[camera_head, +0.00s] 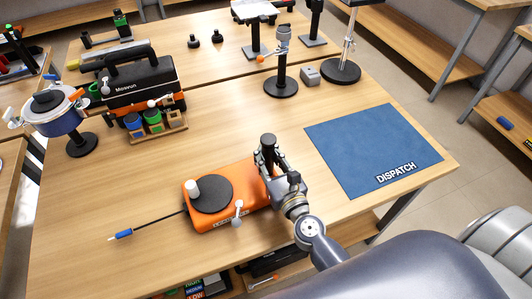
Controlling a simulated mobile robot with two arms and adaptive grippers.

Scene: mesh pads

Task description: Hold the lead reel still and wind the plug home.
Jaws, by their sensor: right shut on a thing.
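The orange lead reel (218,220) lies on the wooden bench near its front edge. It has a dark round disc (213,194) with a white knob (192,187) on top, and a small white handle (238,210) at its front side. A dark lead (160,219) runs out to the left from the reel and ends in a blue plug (124,233) with a pale tip, lying on the bench. My right gripper (267,170) is shut on the right end of the reel; its fingers hide part of that end. My left gripper is not in view.
A blue mat (370,148) marked DISPATCH lies at the right. Behind the reel stand a black toolbox (140,82), a rack with coloured jars (153,125) and a blue pot on a stand (60,115). A dark round-based stand (281,85) is further back. Bench around the plug is clear.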

